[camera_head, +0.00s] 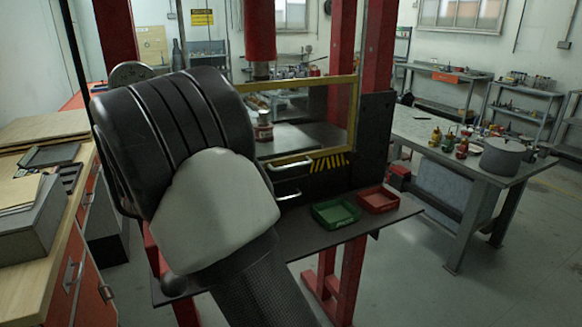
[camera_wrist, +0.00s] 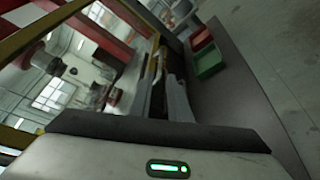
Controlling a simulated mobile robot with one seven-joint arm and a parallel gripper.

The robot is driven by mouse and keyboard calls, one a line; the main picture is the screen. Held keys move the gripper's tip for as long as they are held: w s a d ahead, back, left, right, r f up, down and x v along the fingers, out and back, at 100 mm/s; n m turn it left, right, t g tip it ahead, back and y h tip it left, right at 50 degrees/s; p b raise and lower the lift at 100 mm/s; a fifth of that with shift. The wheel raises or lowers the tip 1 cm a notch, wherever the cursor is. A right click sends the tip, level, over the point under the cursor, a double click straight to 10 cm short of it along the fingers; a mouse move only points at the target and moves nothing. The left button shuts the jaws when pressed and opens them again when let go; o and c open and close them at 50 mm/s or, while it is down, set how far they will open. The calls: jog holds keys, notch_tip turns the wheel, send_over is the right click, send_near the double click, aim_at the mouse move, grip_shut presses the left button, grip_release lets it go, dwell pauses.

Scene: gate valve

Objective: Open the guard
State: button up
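The guard (camera_head: 354,108) is a see-through panel in a yellow frame on the front of the red press. It is down in front of the press opening, and my arm hides its left part. A silver handle (camera_head: 290,165) sits at its lower edge. In the wrist view the guard frame (camera_wrist: 38,32) runs slanted at the left, and a handle (camera_wrist: 159,64) shows near the middle. I cannot tell contact or finger spacing.
A second silver handle (camera_head: 288,193) is lower on the press front. A can (camera_head: 264,126) stands behind the guard. A green tray (camera_head: 335,213) and a red tray (camera_head: 377,200) rest on the dark shelf. A wooden bench stands left, a metal table (camera_head: 408,125) right.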

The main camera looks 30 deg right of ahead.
aim_at(292, 166)
jog(key=x, duration=1.5)
jog(key=shift+d+f+p, duration=0.15)
jog(key=shift+d+p, duration=0.1)
jog(key=shift+p, duration=0.05)
grip_shut()
